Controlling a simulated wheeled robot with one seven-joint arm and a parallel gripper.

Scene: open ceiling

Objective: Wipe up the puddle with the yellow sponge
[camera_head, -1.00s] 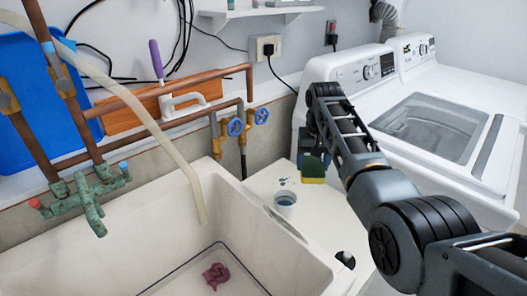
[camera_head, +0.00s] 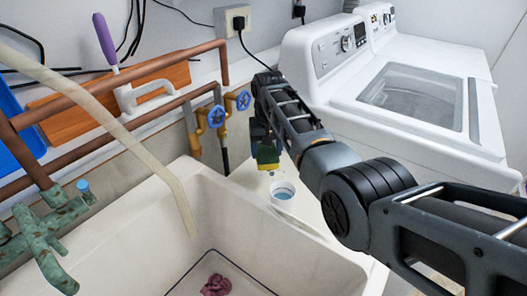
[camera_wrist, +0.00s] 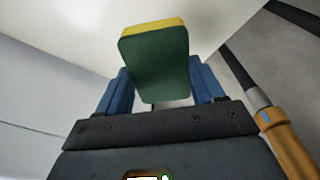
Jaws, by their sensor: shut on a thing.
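The yellow sponge (camera_head: 267,157) has a dark green side and hangs at the end of my arm, above or on the white top beside the sink. In the wrist view the sponge (camera_wrist: 155,62) stands between the two blue fingers of my gripper (camera_wrist: 160,88), which is shut on it; its green face is toward the camera. In the head view my gripper (camera_head: 262,137) is small and partly hidden by my arm. Small dark wet marks (camera_head: 271,174) show just below the sponge, the only sign of the puddle. I cannot tell whether the sponge touches the surface.
A white cup (camera_head: 283,191) with bluish contents stands close in front of the sponge. The deep sink (camera_head: 235,235) holds a crumpled purplish cloth (camera_head: 216,286). Copper pipes and blue valve handles (camera_head: 243,99) are close left and behind. A white washer (camera_head: 400,95) stands to the right.

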